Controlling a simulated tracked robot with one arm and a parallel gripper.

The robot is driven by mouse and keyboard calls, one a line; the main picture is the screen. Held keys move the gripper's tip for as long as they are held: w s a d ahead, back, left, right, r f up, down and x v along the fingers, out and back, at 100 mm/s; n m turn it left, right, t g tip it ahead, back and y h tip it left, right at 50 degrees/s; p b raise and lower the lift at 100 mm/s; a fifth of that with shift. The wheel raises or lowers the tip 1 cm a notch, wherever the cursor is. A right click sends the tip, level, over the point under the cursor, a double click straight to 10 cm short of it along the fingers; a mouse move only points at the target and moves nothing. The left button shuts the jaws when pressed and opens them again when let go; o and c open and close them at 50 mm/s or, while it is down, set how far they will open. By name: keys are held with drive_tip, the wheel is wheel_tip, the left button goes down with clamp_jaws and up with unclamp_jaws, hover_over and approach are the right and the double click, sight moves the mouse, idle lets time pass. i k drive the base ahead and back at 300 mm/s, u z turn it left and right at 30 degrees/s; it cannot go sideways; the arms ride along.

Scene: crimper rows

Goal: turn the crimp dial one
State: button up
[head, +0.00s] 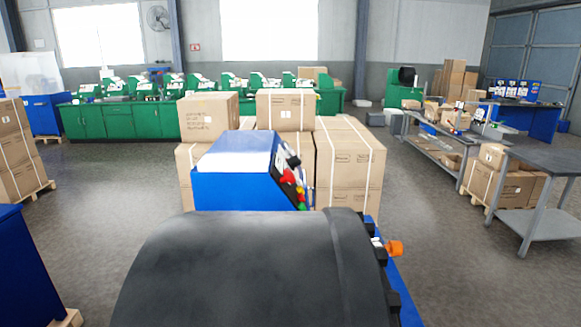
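A blue machine box (235,185) with a pale sloped top stands in the middle of the head view. Its right-hand panel carries small red, yellow and green controls (293,188). A large dark grey rounded body (250,270) fills the bottom foreground and hides what lies below it. An orange knob (395,248) sticks out to the right of the dark body, close to a blue edge (405,300). I cannot tell which control, if any, is the crimp dial. My gripper does not show.
Stacked cardboard boxes (350,165) stand behind the blue box. Green benches (118,122) with machines line the back. Grey metal tables (550,160) are at the right, and a dark blue cabinet (25,275) is at the left front. Open floor (110,210) lies left of the boxes.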

sight(293, 162)
drive_tip(key=z, duration=0.6)
drive_tip(key=k, duration=0.7)
drive_tip(key=z, duration=0.8)
drive_tip(key=k, duration=0.65)
drive_tip(key=z, duration=0.55)
drive_tip(key=i, duration=2.65)
drive_tip(key=u, duration=0.35)
drive_tip(key=i, duration=1.7)
drive_tip(key=u, duration=0.9)
drive_tip(key=i, duration=1.25)
drive_tip(key=u, duration=1.4)
drive_tip(key=i, duration=1)
drive_tip(key=u, duration=0.7)
